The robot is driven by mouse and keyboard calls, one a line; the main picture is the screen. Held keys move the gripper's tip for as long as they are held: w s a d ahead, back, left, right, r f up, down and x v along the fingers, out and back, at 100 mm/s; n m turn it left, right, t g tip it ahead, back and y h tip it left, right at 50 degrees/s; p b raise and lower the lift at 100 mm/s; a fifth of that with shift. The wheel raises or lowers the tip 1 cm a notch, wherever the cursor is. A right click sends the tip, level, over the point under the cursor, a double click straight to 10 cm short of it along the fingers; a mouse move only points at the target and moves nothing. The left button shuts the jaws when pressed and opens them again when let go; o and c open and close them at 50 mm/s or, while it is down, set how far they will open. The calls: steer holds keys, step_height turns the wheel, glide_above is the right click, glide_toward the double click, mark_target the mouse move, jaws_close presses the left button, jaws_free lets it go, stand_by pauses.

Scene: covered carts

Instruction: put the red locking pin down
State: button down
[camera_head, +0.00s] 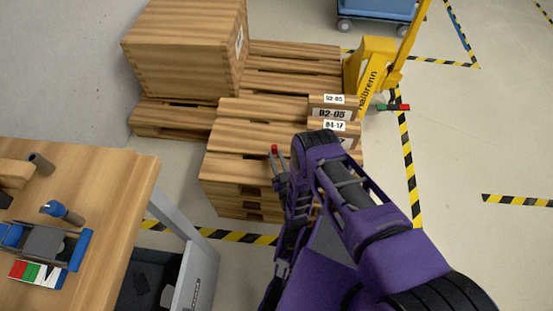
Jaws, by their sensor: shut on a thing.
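A small red tip, which looks like the red locking pin (274,149), shows at the end of my gripper (277,165). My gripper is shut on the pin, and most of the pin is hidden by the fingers. The gripper is in the middle of the view, in front of the stacked wooden pallets (235,160). I cannot tell whether the pin touches the pallets or is held above them.
A wooden workbench (115,180) with tools and a blue-ended holder (45,243) is at the left. A wooden crate (185,50) stands on pallets behind. Labelled boxes (333,113) sit on the pallet stack beside a yellow pallet jack (375,65).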

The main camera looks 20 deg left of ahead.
steer(key=shift+f, duration=0.2)
steer(key=shift+f, duration=0.4)
steer(key=c, duration=0.7)
jaws_free()
